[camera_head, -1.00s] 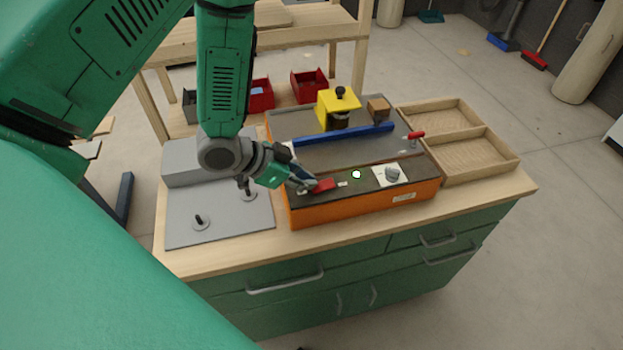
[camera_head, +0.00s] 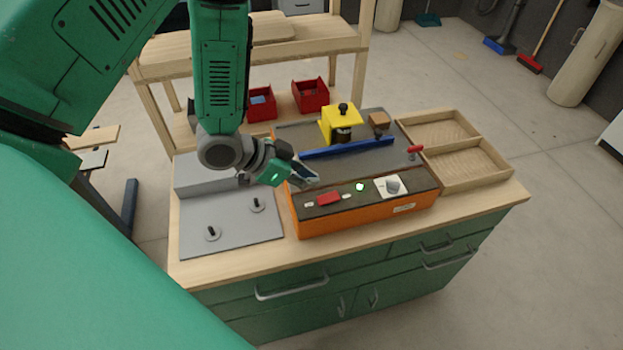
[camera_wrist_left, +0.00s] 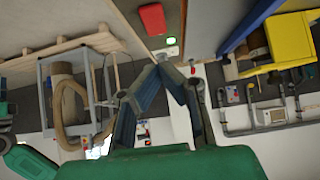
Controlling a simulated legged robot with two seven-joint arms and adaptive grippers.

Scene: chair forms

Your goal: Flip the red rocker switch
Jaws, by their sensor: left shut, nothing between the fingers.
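The red rocker switch (camera_head: 328,199) sits on the dark front panel of an orange machine (camera_head: 350,217) on the workbench. A green lamp (camera_head: 360,187) glows to its right. My left gripper (camera_head: 312,182) is shut and empty, above and behind the switch and apart from it. In the left wrist view the closed fingers (camera_wrist_left: 165,72) point toward the panel, and the red switch (camera_wrist_left: 152,18) shows beyond them near the top. The right gripper is not in view.
A white dial (camera_head: 392,185) is right of the lamp. A blue bar (camera_head: 347,141) and a yellow block (camera_head: 340,122) stand farther back. A wooden tray (camera_head: 482,161) is at right, a grey plate with pegs (camera_head: 235,236) at left.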

